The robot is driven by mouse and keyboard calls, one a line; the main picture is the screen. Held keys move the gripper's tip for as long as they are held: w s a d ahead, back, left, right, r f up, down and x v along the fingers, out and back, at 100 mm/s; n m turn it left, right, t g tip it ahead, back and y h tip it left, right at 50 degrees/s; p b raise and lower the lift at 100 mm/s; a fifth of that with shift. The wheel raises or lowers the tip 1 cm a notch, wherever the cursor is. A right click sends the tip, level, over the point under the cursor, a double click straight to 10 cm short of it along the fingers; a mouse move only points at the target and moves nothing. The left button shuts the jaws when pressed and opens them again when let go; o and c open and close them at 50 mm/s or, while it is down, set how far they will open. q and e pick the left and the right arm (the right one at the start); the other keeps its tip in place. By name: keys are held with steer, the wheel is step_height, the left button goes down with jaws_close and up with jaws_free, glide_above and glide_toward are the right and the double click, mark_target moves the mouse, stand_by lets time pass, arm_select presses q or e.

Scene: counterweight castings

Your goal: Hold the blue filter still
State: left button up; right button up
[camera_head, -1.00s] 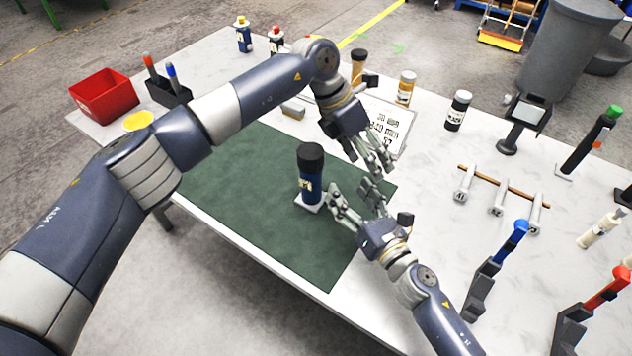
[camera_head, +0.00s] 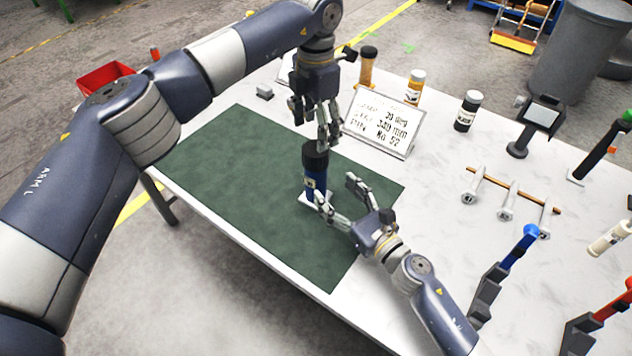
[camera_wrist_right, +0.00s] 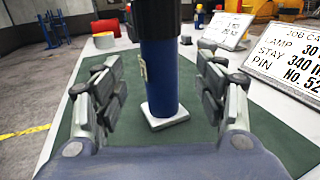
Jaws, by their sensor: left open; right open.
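The blue filter (camera_head: 313,184) stands upright with a black cap on a small white square base on the green mat (camera_head: 240,200). In the right wrist view the blue filter (camera_wrist_right: 160,75) stands between the two open fingers of my right gripper (camera_wrist_right: 158,105), with space showing on both sides. In the head view my right gripper (camera_head: 340,203) is low, at the filter's right side. My left gripper (camera_head: 318,138) is directly above the black cap, fingers pointing down. It overlaps the cap's top in the picture; I cannot tell whether it touches.
A job card sign (camera_head: 382,123) stands behind the mat. Several bottles, including a black one (camera_head: 467,111), stand at the back. A rack with metal pins (camera_head: 508,198) and blue and red handled tools (camera_head: 515,245) are at the right. The mat's left part is clear.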

mark_target(322, 177)
steer(key=x, duration=0.9)
